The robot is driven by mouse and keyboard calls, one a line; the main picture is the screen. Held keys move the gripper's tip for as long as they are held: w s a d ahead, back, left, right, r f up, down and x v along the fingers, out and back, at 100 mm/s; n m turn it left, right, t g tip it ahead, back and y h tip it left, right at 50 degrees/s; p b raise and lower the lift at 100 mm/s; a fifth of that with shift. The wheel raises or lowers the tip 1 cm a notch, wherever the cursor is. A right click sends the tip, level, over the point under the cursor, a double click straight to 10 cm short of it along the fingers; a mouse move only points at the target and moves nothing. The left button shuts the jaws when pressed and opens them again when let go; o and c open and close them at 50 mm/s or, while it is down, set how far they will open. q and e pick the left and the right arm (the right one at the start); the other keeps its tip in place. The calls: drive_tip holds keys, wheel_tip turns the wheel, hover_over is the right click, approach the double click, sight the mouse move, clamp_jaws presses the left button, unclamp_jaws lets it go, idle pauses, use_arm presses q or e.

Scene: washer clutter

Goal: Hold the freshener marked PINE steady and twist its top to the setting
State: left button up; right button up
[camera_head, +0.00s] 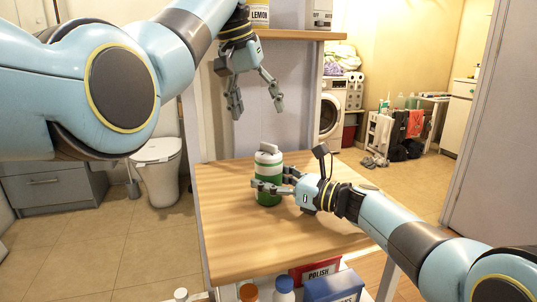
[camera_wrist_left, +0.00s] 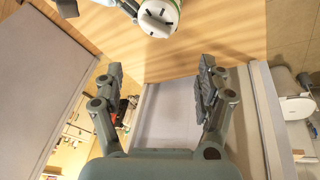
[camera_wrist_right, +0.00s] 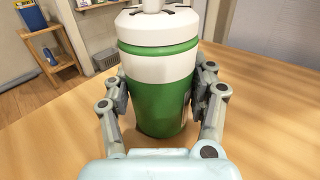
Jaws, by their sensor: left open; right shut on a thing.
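A green and white freshener canister (camera_head: 268,185) with a pale grip on its top stands upright on the wooden table. No PINE mark is readable on it. My right gripper (camera_head: 272,188) is shut around its green body from the right. In the right wrist view the fingers press both sides of the freshener (camera_wrist_right: 155,95), below the white upper part. My left gripper (camera_head: 256,106) is open and empty, above and slightly left of the freshener, pointing down. In the left wrist view the freshener's top (camera_wrist_left: 158,14) with dark marks lies beyond the open fingers (camera_wrist_left: 160,72).
A shelf (camera_head: 300,35) at the top holds a container marked LEMON (camera_head: 259,14) and a grey box (camera_head: 319,14). A red POLISH box (camera_head: 316,270), a blue box (camera_head: 334,286) and bottles sit below the table's front edge. The tabletop (camera_head: 228,225) left of the freshener is clear.

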sight(267, 150)
use_arm(q)
drive_tip(key=m, duration=0.3)
drive_tip(key=d+m, duration=0.1)
drive_tip(key=m, duration=0.1)
drive_tip(key=shift+f, duration=0.4)
drive_tip(key=shift+s+d+f, duration=0.2)
drive_tip(key=shift+d+f, duration=0.25)
drive_tip(key=shift+d, duration=0.15)
drive_tip(key=shift+f, duration=4.35)
drive_tip(key=shift+c, duration=0.3)
